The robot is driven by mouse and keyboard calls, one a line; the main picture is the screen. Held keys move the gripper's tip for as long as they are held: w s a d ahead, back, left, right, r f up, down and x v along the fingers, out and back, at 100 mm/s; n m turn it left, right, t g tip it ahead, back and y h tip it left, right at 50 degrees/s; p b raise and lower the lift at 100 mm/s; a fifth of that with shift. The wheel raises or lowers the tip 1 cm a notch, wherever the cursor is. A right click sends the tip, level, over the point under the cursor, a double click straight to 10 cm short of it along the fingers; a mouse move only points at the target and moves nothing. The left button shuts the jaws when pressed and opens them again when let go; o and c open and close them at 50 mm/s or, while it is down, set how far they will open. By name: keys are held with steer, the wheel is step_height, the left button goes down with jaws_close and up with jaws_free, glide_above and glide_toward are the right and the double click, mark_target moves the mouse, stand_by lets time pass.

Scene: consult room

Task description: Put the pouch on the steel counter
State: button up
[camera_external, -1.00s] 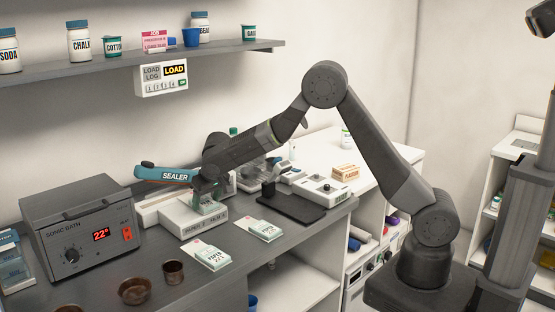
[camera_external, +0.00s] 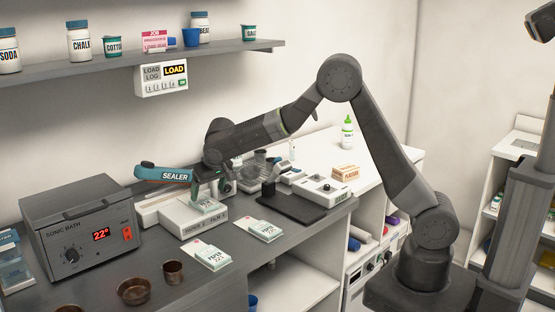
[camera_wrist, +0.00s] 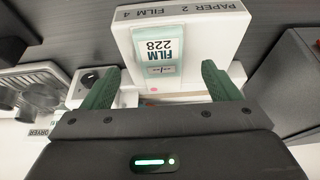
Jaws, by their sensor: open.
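A white and pale green pouch marked FILM 228 (camera_wrist: 158,50) lies flat on a white box marked PAPER 2 FILM 4 (camera_wrist: 205,25). In the external view this pouch (camera_external: 207,205) lies on top of the box (camera_external: 190,221), which stands on the dark grey counter (camera_external: 150,255). Two more pouches lie on the counter in front of the box, a nearer one (camera_external: 212,257) and one farther right (camera_external: 265,231). My gripper (camera_wrist: 160,80) is open and empty, its green fingers apart at the pouch's near end. In the external view my gripper (camera_external: 211,188) is just above and behind the pouch.
A sealer (camera_external: 172,175) stands behind the box, and a sonic bath (camera_external: 82,228) to its left. Metal cups (camera_external: 173,272) are at the front. A black plate (camera_external: 292,209) and a white device (camera_external: 321,191) are to the right. A shelf (camera_external: 150,58) hangs above.

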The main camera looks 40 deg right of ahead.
steer(key=v, duration=0.7)
steer(key=shift+r+b, duration=0.1)
steer(key=shift+b, duration=0.3)
